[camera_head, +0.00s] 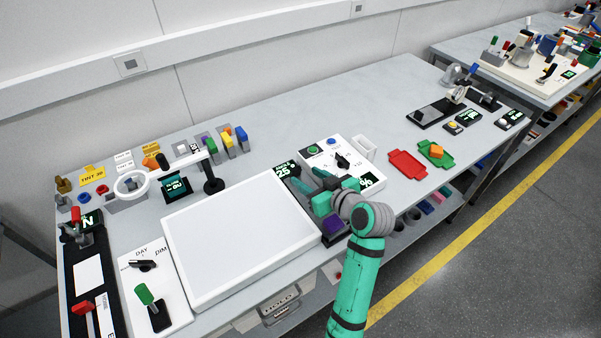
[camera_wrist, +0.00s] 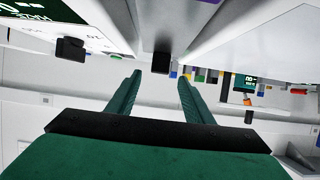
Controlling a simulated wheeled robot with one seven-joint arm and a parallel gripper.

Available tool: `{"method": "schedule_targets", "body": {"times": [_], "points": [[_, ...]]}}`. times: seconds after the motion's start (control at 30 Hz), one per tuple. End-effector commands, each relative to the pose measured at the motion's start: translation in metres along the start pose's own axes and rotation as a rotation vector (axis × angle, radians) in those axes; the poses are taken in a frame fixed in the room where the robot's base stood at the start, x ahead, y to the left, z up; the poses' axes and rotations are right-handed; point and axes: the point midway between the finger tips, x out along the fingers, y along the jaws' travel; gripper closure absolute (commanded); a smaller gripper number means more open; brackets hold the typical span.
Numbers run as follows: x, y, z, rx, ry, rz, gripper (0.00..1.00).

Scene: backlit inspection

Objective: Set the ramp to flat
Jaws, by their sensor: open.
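I cannot pick out a control marked as the ramp. A white control panel (camera_head: 325,151) stands right of the large white light panel and carries a black pointer knob (camera_head: 343,161) and coloured buttons. A display reading about 25 (camera_head: 284,170) sits at its left. My gripper (camera_head: 305,178) is open at the front left of this panel, fingers pointing left and back. In the wrist view, a black block (camera_wrist: 162,59) shows beyond and between my fingertips (camera_wrist: 160,78), on a grey strip; no contact is clear. A black knob (camera_wrist: 71,49) shows at upper left. Small labels are unreadable.
The large white light panel (camera_head: 240,235) lies just left of my gripper. A ring magnifier (camera_head: 131,184) on an arm stands behind it. A red tray (camera_head: 407,164) and a green tray (camera_head: 447,160) lie to the right. The back middle of the bench is clear.

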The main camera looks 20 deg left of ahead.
Motion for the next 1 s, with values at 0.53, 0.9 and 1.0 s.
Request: {"method": "schedule_targets", "body": {"times": [0.53, 0.9, 1.0], "points": [[-0.032, 0.000, 0.000, 0.000, -0.001, 0.000, 0.53], [-0.048, 0.001, -0.038, -0.024, -0.108, -0.019, 1.00], [-0.059, 0.001, -0.058, -0.023, -0.172, -0.018, 1.00]]}}
